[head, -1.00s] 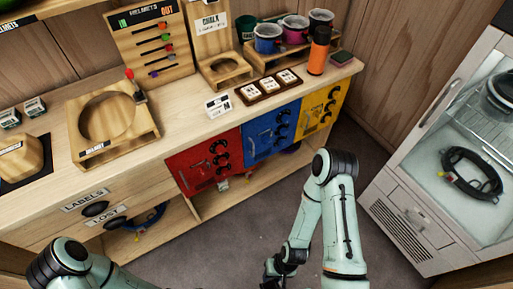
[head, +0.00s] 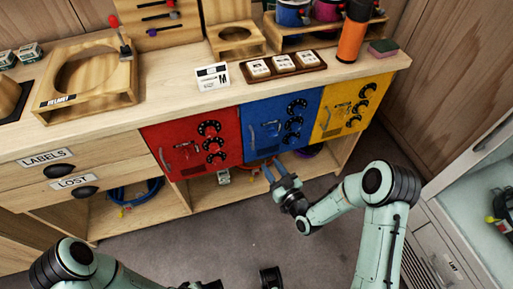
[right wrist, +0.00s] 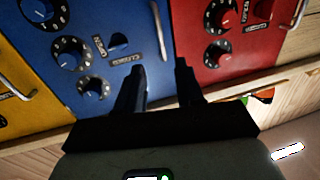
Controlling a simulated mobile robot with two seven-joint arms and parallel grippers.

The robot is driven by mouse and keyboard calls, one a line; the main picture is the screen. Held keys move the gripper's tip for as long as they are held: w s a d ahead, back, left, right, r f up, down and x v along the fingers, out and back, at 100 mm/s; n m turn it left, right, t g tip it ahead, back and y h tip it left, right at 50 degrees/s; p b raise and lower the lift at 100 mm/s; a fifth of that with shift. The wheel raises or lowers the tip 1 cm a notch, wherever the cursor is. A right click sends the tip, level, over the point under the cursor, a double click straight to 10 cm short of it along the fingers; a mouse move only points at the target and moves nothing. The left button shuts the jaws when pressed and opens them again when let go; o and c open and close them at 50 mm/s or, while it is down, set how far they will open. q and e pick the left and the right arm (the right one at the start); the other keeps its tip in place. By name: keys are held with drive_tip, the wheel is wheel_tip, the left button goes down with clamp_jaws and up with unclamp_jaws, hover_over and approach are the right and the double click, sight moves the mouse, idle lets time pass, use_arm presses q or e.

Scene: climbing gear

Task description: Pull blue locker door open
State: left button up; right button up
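The blue locker door (head: 268,122) is in the middle of the row under the counter and looks flush with its neighbours. It has several black dials, a small latch and a silver handle (head: 252,137) on its left side. My right gripper (head: 271,172) is just below and in front of the door, fingers pointing up towards it. In the right wrist view the fingers (right wrist: 160,75) are apart with nothing between them, before the blue door (right wrist: 110,20); its handle (right wrist: 160,30) lies just beyond them.
A red door (head: 178,138) is left of the blue one and a yellow door (head: 333,118) right of it. An open shelf (head: 200,187) runs below the doors. A glass-fronted cabinet (head: 470,200) stands at right. The grey floor (head: 210,245) in front is clear.

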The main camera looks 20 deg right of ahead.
use_arm(q)
drive_tip(key=shift+w+a+f+t+b, duration=0.15)
drive_tip(key=shift+w+a+f+b, duration=0.2)
drive_tip(key=shift+w, duration=0.2)
drive_tip(key=shift+w+a+f+t+b, duration=0.2)
drive_tip(key=shift+w+f+b, duration=0.1)
drive_tip(key=shift+w+f, duration=0.15)
use_arm(e)
drive_tip(key=x, duration=1)
drive_tip(key=shift+w+a, duration=0.2)
drive_tip(key=shift+w, duration=0.15)
clamp_jaws()
